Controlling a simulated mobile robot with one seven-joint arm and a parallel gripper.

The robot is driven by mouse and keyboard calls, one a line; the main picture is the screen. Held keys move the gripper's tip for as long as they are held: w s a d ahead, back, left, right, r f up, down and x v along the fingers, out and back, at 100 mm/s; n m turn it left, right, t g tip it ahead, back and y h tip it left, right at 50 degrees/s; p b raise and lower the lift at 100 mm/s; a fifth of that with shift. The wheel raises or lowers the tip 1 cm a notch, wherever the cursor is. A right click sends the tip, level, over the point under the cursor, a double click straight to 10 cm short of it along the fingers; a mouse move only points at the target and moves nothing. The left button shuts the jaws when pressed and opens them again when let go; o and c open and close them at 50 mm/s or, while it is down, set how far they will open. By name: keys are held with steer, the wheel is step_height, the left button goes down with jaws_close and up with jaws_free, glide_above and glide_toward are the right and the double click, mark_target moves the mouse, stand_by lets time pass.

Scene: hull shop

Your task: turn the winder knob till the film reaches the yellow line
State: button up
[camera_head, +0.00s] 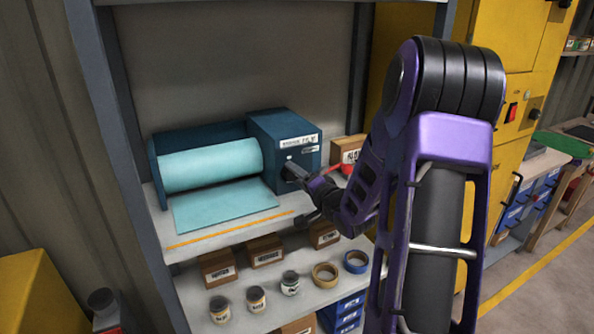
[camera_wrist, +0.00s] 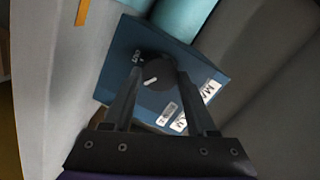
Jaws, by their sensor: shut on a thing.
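The film (camera_head: 225,205) is a light teal sheet. It hangs off a thick teal roll (camera_head: 210,165) in a dark blue winder (camera_head: 282,130) on the upper shelf. The yellow line (camera_head: 230,230) runs along the shelf's front; the film's front edge lies short of it, with a strip of bare shelf between. In the wrist view, my gripper (camera_wrist: 155,78) is shut on the black winder knob (camera_wrist: 148,68), one finger on each side. The knob has a pale pointer mark.
A cardboard box (camera_head: 347,152) stands right of the winder. The lower shelf (camera_head: 300,300) holds boxes, several cans and two tape rolls (camera_head: 325,273). A grey upright post (camera_head: 110,130) stands on the left. Yellow cabinets (camera_head: 505,50) are behind my arm.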

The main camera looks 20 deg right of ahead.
steer(key=m, duration=0.3)
steer(key=shift+y, duration=0.3)
steer(key=shift+m, duration=2)
steer(key=o, duration=1.4)
steer(key=shift+f, duration=0.1)
steer(key=shift+c, duration=0.2)
steer(key=s+d, duration=0.2)
steer(key=s, duration=1.5)
steer(key=shift+s+d+r, duration=0.15)
steer(key=shift+r, duration=0.15)
